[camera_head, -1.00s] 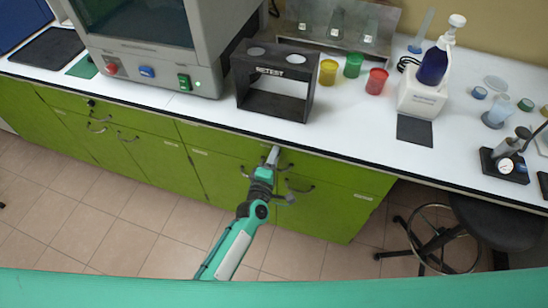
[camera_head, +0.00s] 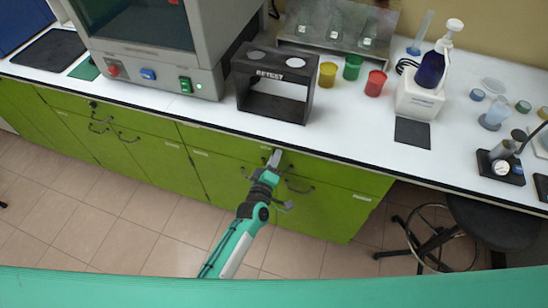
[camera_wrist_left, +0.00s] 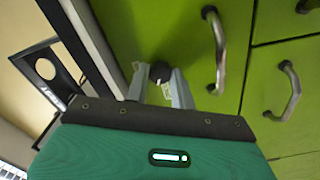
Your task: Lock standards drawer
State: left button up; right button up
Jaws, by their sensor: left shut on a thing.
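The green drawer front (camera_head: 340,174) lies just under the bench top, and I take it for the standards drawer. A dark round lock knob (camera_wrist_left: 160,70) sits on it, beside a curved metal handle (camera_wrist_left: 218,50) in the left wrist view. My left gripper (camera_head: 275,158) reaches up to this drawer front, and its fingers (camera_wrist_left: 158,86) are shut on the lock knob. The fingers and wrist hide the knob in the head view. Any gap between drawer and cabinet cannot be made out. My right gripper is out of view.
The white bench top (camera_head: 350,135) overhangs the drawer. A black test stand (camera_head: 272,80) stands above it, with yellow, green and red cups beside it. Cabinet doors with handles (camera_head: 300,188) lie below. A stool (camera_head: 495,222) is at the right. The tiled floor in front is clear.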

pick_arm(q)
jog(key=m+p, duration=0.1)
jog(key=m, duration=0.2)
jog(key=shift+m, duration=1.3)
jog(key=m+p, duration=0.1)
jog(key=m, duration=0.3)
jog(key=shift+m, duration=1.6)
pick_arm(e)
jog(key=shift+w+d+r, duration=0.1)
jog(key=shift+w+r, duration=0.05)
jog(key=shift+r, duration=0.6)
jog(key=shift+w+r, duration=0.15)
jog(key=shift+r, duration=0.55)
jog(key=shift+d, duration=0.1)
pick_arm(q)
jog(key=o, duration=1)
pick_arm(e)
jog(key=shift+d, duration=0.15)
pick_arm(q)
jog(key=b+v, duration=0.1)
jog(key=v, duration=1.3)
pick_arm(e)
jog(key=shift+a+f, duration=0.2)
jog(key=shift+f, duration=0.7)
